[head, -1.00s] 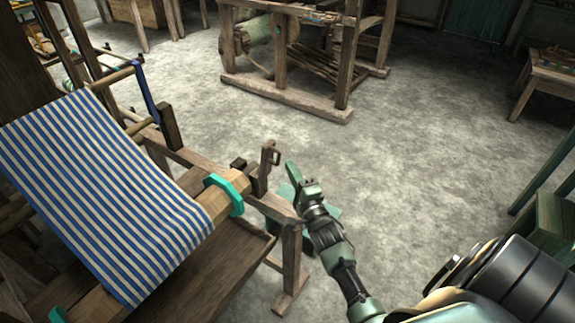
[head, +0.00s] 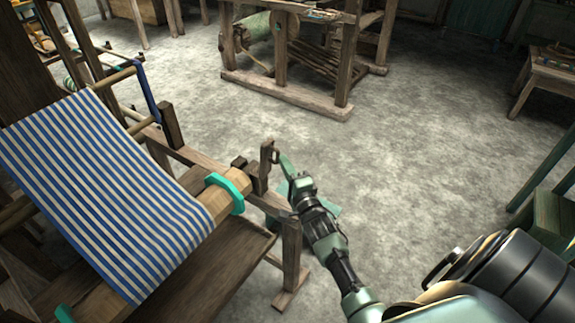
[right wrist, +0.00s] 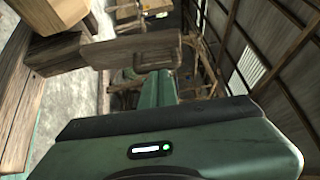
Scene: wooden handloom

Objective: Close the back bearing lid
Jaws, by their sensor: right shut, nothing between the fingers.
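The back bearing lid (head: 266,166) is a small wooden piece standing upright, open, at the end of the cloth beam. The beam (head: 230,186) carries striped cloth and a turquoise ring (head: 226,194). My right gripper (head: 284,160) is shut and empty, its green fingertips right beside the lid's right side; I cannot tell whether they touch. In the right wrist view the shut green fingers (right wrist: 155,87) point towards a wooden piece (right wrist: 130,50) that looks like the lid. My left gripper is not in view.
The blue and white striped cloth (head: 100,190) covers the loom's front. A loom post (head: 292,255) stands below the bearing. Another loom frame (head: 290,95) stands at the back. A small table (head: 550,75) is at the right. The grey floor (head: 420,150) between is clear.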

